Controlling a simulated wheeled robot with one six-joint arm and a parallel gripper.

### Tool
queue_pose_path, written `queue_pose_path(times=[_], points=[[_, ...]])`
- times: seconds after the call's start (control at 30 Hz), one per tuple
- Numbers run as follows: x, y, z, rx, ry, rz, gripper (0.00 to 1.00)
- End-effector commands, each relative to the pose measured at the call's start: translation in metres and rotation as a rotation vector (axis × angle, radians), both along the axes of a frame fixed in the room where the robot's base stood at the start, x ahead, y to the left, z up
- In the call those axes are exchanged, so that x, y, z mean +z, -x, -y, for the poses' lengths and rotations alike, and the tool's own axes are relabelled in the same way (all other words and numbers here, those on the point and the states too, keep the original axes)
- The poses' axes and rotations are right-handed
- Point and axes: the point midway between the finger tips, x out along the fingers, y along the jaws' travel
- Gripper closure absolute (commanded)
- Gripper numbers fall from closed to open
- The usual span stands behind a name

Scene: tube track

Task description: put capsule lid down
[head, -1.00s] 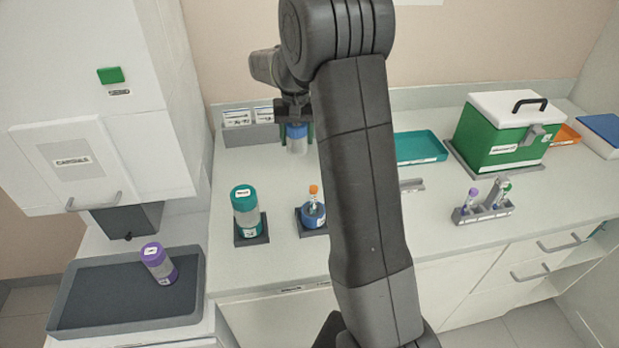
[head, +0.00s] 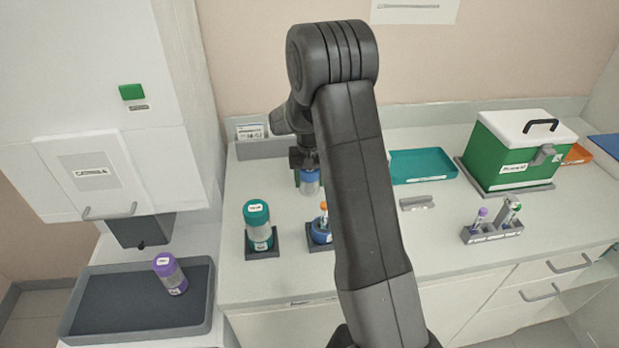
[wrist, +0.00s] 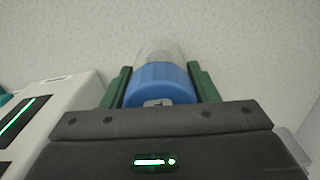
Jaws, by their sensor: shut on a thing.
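My gripper (head: 308,175) is shut on the capsule lid (head: 310,188), a piece with a blue end and a clear part below it. In the wrist view the lid's blue end (wrist: 160,84) sits between the green fingers (wrist: 161,88), with the clear part beyond it. I hold it over the back left of the counter; I cannot tell whether it touches the surface. In front of it, a blue capsule base (head: 320,232) with an orange-capped tube stands in a dark holder, partly hidden by my arm.
A teal-lidded capsule (head: 257,225) stands in a holder to the left. A grey rack (head: 262,149) is behind. A teal tray (head: 422,166), green box (head: 512,150) and tube rack (head: 492,232) are to the right. A purple-lidded capsule (head: 170,274) is in the grey tray (head: 80,325).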

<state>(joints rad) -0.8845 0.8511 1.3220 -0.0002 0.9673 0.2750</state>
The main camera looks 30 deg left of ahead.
Motion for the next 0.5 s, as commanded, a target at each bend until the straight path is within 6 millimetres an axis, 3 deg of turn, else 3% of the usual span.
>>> queue_pose_path(times=[0.17, 0.2, 0.3, 0.5], points=[[-0.0044, 0.0001, 0.0001, 0.000, 0.000, 0.000, 0.78], [-0.0037, 0.0001, 0.0001, 0.000, 0.000, 0.000, 0.43], [-0.0032, 0.0001, 0.0001, 0.000, 0.001, -0.001, 0.25], [-0.0030, 0.0001, 0.0001, 0.000, 0.001, -0.001, 0.25]])
